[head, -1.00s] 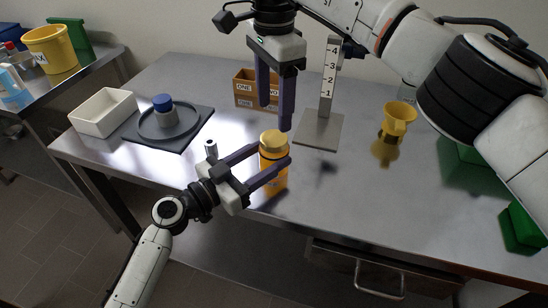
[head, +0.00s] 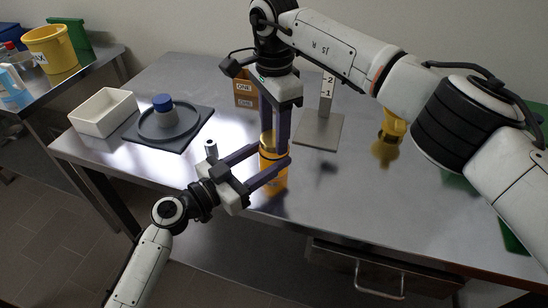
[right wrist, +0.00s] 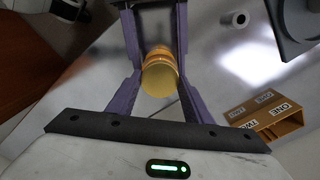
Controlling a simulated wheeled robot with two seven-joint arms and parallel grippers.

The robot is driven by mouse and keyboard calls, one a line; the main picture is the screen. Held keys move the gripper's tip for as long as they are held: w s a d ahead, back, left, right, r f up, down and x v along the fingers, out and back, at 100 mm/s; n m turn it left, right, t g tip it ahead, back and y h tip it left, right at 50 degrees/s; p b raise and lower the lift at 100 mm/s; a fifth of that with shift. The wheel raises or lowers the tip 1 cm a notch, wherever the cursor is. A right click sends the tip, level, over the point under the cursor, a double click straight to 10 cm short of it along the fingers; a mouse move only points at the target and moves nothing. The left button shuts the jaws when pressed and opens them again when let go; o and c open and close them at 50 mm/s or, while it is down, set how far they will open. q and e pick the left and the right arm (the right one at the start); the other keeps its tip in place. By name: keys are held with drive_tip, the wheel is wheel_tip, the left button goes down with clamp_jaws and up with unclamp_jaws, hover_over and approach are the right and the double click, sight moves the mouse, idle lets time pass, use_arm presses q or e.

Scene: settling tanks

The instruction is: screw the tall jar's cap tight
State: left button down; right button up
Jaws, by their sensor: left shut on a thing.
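The tall orange jar (head: 273,168) stands near the front edge of the steel table. My left gripper (head: 268,166) is shut around its body from the front left. My right gripper (head: 275,138) points down over the jar from above. The right wrist view shows the round yellow cap (right wrist: 160,78) between the two purple fingers. The fingers stand on either side, with narrow gaps showing, so this gripper looks open. In the head view the right fingers cover most of the cap, and its seating cannot be seen.
A numbered post on a grey base (head: 318,131) stands right of the jar. An open cardboard box (head: 244,93) is behind, also in the right wrist view (right wrist: 268,118). A dark tray (head: 190,137) and white bin (head: 103,112) are left.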

drive_tip(key=c, duration=0.4)
drive_tip(key=m, duration=0.4)
drive_tip(key=shift+c, duration=0.2)
drive_tip(key=m, duration=0.4)
drive_tip(key=shift+m, duration=0.3)
drive_tip(key=m, duration=0.9)
drive_tip(key=o, duration=1.3)
drive_tip(key=shift+c, duration=0.2)
drive_tip(key=shift+r, duration=0.1)
